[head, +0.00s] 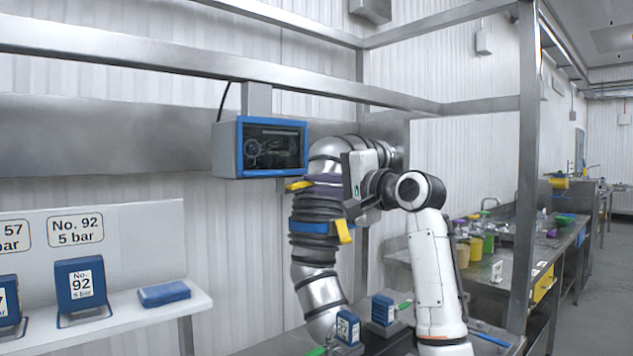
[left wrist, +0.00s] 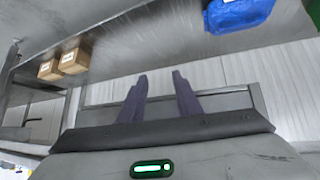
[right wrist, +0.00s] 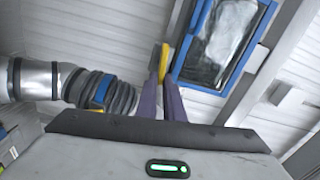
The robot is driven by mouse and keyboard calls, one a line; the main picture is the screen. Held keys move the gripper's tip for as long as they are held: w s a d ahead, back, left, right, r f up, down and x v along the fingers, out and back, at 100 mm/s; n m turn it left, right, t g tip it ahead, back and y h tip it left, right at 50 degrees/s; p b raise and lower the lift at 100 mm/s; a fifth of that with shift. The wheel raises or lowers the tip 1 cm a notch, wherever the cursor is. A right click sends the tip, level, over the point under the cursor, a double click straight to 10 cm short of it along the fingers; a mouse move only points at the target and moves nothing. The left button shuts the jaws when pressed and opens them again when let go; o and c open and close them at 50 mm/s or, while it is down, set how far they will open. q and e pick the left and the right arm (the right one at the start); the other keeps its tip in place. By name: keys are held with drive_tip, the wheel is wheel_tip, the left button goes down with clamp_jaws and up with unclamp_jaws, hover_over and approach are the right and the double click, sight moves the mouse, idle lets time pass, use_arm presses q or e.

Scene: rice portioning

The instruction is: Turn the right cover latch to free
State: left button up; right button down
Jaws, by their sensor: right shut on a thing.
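My right gripper (head: 307,183) reaches in from the right across the ribbed black duct section (head: 316,212). Its purple fingers are shut on a yellow latch handle (head: 296,186) at the duct's left side. The right wrist view shows the same yellow handle (right wrist: 164,60) between the fingertips (right wrist: 163,82). A second yellow tab (head: 344,232) hangs tilted at the right end of the blue band (head: 309,227). The latch's pivot is hidden. My left gripper (left wrist: 160,75) shows only in its wrist view, open and empty.
A blue-framed screen (head: 238,150) is close to the right gripper, left of the duct. Steel frame bars (head: 529,180) surround the area. A shelf (head: 190,301) holds blue pressure-labelled blocks (head: 80,288). Cardboard boxes (left wrist: 76,57) and a blue item (left wrist: 236,12) show in the left wrist view.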

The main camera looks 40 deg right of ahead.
drive_tip(key=shift+f+m, duration=0.2)
drive_tip(key=shift+m, duration=0.6)
drive_tip(key=c, duration=1.9)
unclamp_jaws()
drive_tip(key=shift+o, duration=0.2)
drive_tip(key=shift+s+d, duration=0.1)
drive_tip(key=s+b, duration=0.2)
drive_tip(key=s, duration=0.8)
drive_tip(key=shift+d+b, duration=0.35)
drive_tip(key=shift+b, duration=0.05)
